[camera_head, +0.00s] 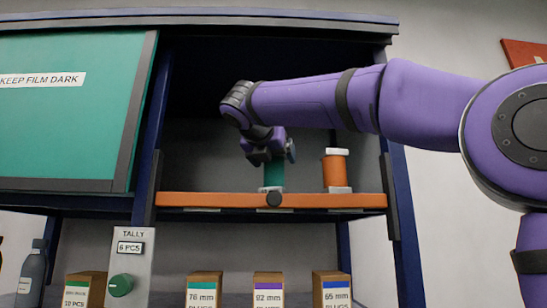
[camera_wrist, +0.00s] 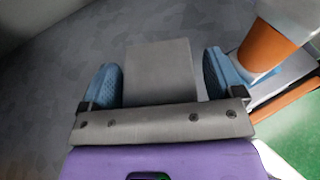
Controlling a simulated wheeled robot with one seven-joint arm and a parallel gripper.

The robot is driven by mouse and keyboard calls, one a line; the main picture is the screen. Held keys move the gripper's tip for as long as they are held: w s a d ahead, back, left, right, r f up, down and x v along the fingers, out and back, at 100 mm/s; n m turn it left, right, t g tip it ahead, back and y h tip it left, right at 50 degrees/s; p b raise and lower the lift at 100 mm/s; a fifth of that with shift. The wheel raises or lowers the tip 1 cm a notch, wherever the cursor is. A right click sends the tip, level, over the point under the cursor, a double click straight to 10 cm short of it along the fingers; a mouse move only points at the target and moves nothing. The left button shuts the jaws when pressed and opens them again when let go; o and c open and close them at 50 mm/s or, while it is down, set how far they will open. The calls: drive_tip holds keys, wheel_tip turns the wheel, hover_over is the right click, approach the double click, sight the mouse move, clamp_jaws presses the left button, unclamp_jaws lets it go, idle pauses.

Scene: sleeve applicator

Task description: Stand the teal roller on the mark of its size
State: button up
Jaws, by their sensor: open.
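The teal roller (camera_head: 273,176) stands upright on the orange-edged shelf (camera_head: 230,200) in the head view, its upper part partly hidden by my gripper. My gripper (camera_head: 268,153) is at the roller's upper part. In the wrist view my gripper (camera_wrist: 161,78) has its two blue finger pads wide apart. A plain grey block shape shows between them; I cannot tell what it is. No teal surface shows between the pads. Whether the pads touch the roller cannot be told. No size mark can be read on the shelf.
An orange roller (camera_head: 335,171) with a white top stands on a pale base to the right; it also shows in the wrist view (camera_wrist: 265,46). A dark round knob (camera_head: 274,199) is on the shelf's front edge. A green panel (camera_head: 70,105) covers the left. Labelled boxes (camera_head: 203,290) stand below.

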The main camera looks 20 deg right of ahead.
drive_tip(key=shift+r, duration=0.1)
drive_tip(key=shift+s+a+r, duration=0.15)
drive_tip(key=v, duration=1.1)
drive_tip(key=shift+s+a, duration=0.2)
drive_tip(key=shift+r, duration=0.1)
idle(0.6)
